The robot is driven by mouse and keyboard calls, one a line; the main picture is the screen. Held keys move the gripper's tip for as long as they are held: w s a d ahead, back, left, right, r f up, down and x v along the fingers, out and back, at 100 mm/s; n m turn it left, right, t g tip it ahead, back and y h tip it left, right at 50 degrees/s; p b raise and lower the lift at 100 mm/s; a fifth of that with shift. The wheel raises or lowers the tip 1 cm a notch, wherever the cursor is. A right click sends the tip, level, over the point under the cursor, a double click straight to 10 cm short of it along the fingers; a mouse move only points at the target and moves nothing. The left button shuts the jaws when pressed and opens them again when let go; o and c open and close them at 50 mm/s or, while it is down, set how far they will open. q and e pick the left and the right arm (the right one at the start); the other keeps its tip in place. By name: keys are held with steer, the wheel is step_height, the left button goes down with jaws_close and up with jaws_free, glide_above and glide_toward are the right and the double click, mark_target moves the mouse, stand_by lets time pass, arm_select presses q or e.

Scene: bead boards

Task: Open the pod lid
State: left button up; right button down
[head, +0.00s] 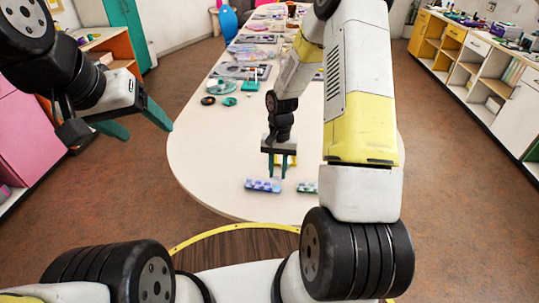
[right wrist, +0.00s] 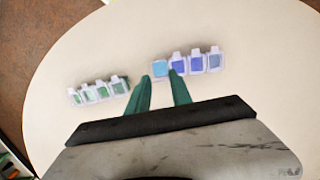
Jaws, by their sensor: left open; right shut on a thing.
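A row of clear pods with blue and purple contents (head: 262,185) lies near the table's front edge; it also shows in the right wrist view (right wrist: 196,64). A second row with green contents (head: 308,187) lies to its right, and at left in the right wrist view (right wrist: 98,91). My right gripper (head: 277,177) points down at the blue row's end. Its fingers are shut on the light-blue end pod (right wrist: 160,68), between the fingertips; whether they hold its lid or body is hard to tell. My left gripper (head: 149,132) is open and empty, left of the table.
The white table (head: 215,150) is clear around the pods. Further back are a teal dish (head: 222,86), boards and trays. Shelves (head: 480,70) stand at right and pink cabinets (head: 25,130) at left.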

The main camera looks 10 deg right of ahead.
mark_target(278, 178)
steer(key=w+g, duration=0.1)
steer(key=g, duration=0.1)
steer(key=w+g+y, duration=0.1)
steer(key=shift+w+d+f+g+y, duration=0.2)
steer(key=shift+d+g+y, duration=0.1)
steer(key=shift+d+g, duration=0.1)
steer(key=shift+w+d+f+g+y, duration=0.15)
steer(key=shift+w+g+y, duration=0.15)
steer(key=shift+g, duration=0.45)
steer(key=shift+w+d+f+g+y, duration=0.1)
steer(key=shift+w+d+g+y, duration=0.15)
steer(key=shift+g, duration=0.5)
steer(key=shift+a, duration=0.1)
steer(key=c, duration=1.5)
jaws_free()
steer(key=shift+o, duration=0.2)
steer(key=shift+w, duration=0.1)
